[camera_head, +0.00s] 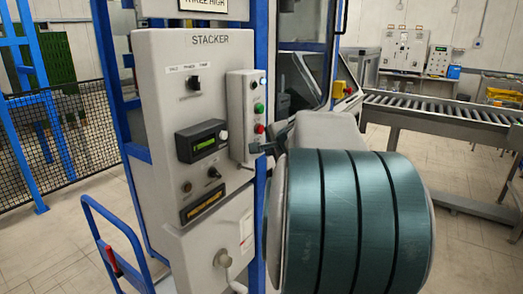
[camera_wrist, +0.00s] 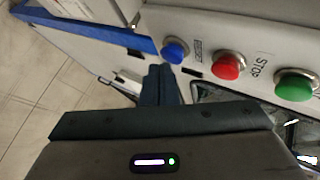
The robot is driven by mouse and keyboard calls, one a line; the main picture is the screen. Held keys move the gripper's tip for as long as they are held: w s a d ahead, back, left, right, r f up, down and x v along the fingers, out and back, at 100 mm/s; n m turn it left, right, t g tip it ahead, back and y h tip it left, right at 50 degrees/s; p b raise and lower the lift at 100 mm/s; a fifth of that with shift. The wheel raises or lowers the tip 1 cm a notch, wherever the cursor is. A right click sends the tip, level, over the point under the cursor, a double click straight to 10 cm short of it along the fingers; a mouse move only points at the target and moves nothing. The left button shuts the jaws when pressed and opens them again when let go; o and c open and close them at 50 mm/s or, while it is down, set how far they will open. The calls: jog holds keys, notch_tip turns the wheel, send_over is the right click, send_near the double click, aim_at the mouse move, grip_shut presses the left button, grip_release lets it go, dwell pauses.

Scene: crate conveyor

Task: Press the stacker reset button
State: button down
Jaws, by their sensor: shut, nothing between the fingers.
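The stacker's button box (camera_head: 236,112) is a pale upright box on the right of the grey STACKER panel. In the wrist view a blue button (camera_wrist: 174,50) has a small label beside it that seems to read RESET. A red button (camera_wrist: 228,66) beside the STOP label and a green button (camera_wrist: 295,85) follow to the right. My gripper (camera_wrist: 160,70) is shut and empty, its fingertips close to the blue button, slightly below and left of it. I cannot tell whether they touch.
The STACKER panel (camera_head: 215,50) carries knobs, a small display (camera_head: 203,141) and a switch. A blue frame post (camera_head: 259,215) stands beside it. A blue hand rail (camera_head: 118,225) is at lower left. A roller conveyor (camera_head: 440,108) runs at right, with open floor before it.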

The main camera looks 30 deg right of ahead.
jog(key=shift+w+a, duration=0.2)
jog(key=shift+w, duration=0.2)
dwell(0.8)
jog(key=shift+s, duration=0.1)
jog(key=shift+s+d+b, duration=0.3)
jog(key=shift+s+b, duration=0.05)
jog(key=shift+s, duration=0.3)
jog(key=shift+s+d+b, duration=0.3)
jog(key=shift+s+b, duration=0.05)
jog(key=shift+s, duration=0.45)
jog(key=shift+s+d+b, duration=0.35)
jog(key=shift+s+b, duration=0.05)
jog(key=shift+s, duration=0.35)
jog(key=shift+s+d+b, duration=0.3)
jog(key=shift+s+b, duration=0.05)
jog(key=shift+s, duration=0.45)
